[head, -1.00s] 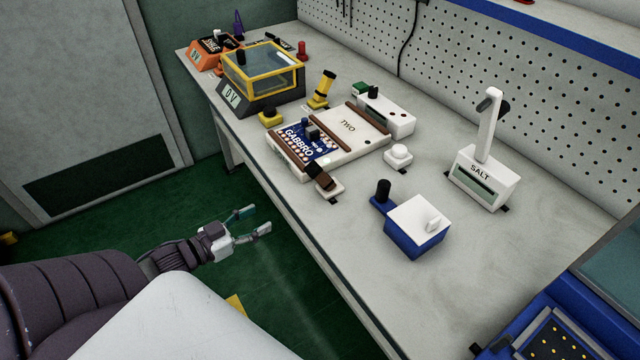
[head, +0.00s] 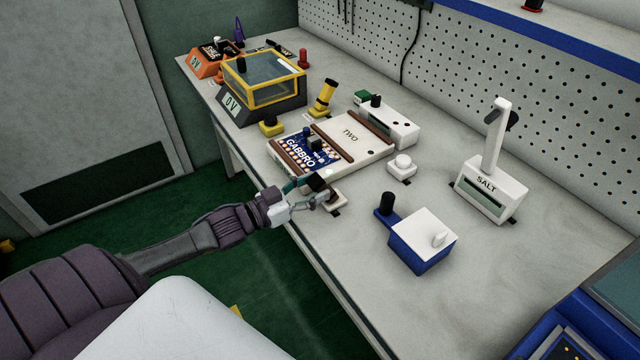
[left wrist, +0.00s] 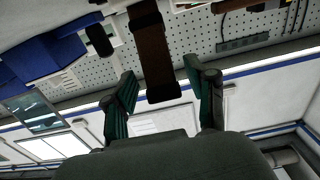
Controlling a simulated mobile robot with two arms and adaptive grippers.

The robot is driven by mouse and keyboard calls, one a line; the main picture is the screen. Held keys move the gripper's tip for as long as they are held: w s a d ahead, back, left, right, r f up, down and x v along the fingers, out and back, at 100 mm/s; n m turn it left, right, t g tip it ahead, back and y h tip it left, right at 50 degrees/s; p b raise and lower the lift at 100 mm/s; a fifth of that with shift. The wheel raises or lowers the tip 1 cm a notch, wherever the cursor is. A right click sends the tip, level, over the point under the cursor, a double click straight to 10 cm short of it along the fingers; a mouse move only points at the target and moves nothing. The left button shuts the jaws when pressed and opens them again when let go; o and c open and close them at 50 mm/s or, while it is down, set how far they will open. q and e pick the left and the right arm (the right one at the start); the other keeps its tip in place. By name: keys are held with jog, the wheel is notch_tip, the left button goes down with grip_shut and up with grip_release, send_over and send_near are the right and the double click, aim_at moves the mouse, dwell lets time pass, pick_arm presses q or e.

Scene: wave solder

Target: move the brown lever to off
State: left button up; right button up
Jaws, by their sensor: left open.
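The brown lever (head: 325,189) stands on a small white base (head: 336,203) at the table's front edge, beside the GABBRO board. My left gripper (head: 311,192) is at the lever, its fingers open and partly covering it. In the left wrist view the brown lever (left wrist: 153,60) stands between the two green-padded fingers of the left gripper (left wrist: 160,70), with gaps on both sides. The base is partly hidden by the fingers in the head view. My right gripper is not in view.
A blue box (head: 420,250) with a black knob is to the right. A white button (head: 402,165) and the board fixture (head: 350,140) are behind the lever. The SALT device (head: 490,190) stands farther right. The tabletop between them is clear.

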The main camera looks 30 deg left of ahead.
pick_arm(q)
jog(key=shift+x, duration=1.1)
grip_shut()
